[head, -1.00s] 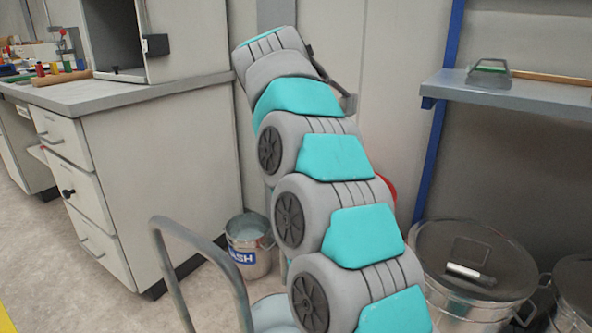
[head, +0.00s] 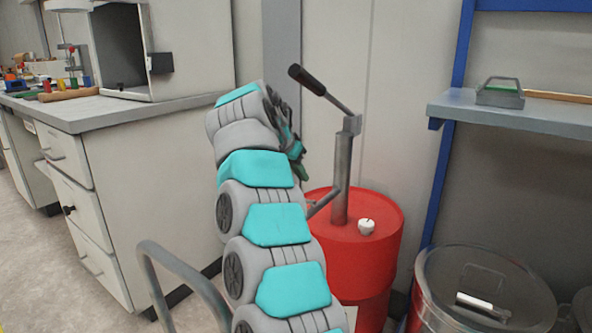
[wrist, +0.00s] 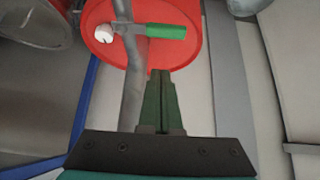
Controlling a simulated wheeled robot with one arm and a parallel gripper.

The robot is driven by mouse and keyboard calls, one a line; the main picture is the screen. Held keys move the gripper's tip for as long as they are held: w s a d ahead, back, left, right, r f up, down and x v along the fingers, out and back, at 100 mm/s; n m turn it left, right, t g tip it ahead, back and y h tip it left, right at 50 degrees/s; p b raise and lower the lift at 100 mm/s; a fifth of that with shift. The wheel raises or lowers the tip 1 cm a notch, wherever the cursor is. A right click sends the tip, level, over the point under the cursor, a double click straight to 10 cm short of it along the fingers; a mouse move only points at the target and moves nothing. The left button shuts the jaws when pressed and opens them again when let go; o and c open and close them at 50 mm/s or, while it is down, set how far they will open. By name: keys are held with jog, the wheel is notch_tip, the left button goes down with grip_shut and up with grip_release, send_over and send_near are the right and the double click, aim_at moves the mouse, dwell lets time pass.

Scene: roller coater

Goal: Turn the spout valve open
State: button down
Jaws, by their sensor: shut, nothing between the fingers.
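The spout valve's bright green lever (wrist: 165,31) shows in the wrist view beside the grey pipe, over the red drum (wrist: 195,45). My gripper (wrist: 160,73) is shut and empty. Its dark green fingertips sit below the lever in that picture, with a visible gap. In the head view, the red drum (head: 385,250) carries an upright pump (head: 342,180) with a black handle. A spout (head: 322,202) slopes down left from the pump, and its end is hidden behind my arm. My gripper (head: 301,172) is partly hidden there too.
A white cap (head: 366,227) sits on the drum top. A grey cabinet (head: 165,180) stands left, and a shelf (head: 540,115) with a blue post is at right. A bent grey rail (head: 180,268) is in front.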

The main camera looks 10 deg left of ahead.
jog(key=p+x, duration=0.1)
jog(key=x, duration=0.4)
jog(key=shift+s+a+b, duration=0.25)
jog(key=shift+s+b, duration=0.2)
jog(key=shift+s, duration=0.15)
jog(key=shift+s+a+b, duration=0.3)
jog(key=shift+s+b, duration=0.1)
jog(key=shift+s, duration=0.25)
jog(key=shift+s+a+b, duration=0.25)
jog(key=shift+s+b, duration=0.2)
jog(key=shift+s, duration=0.15)
jog(key=shift+s+d+f+n+y+b, duration=0.15)
jog(key=shift+n+y+b, duration=0.25)
jog(key=shift+b, duration=0.4)
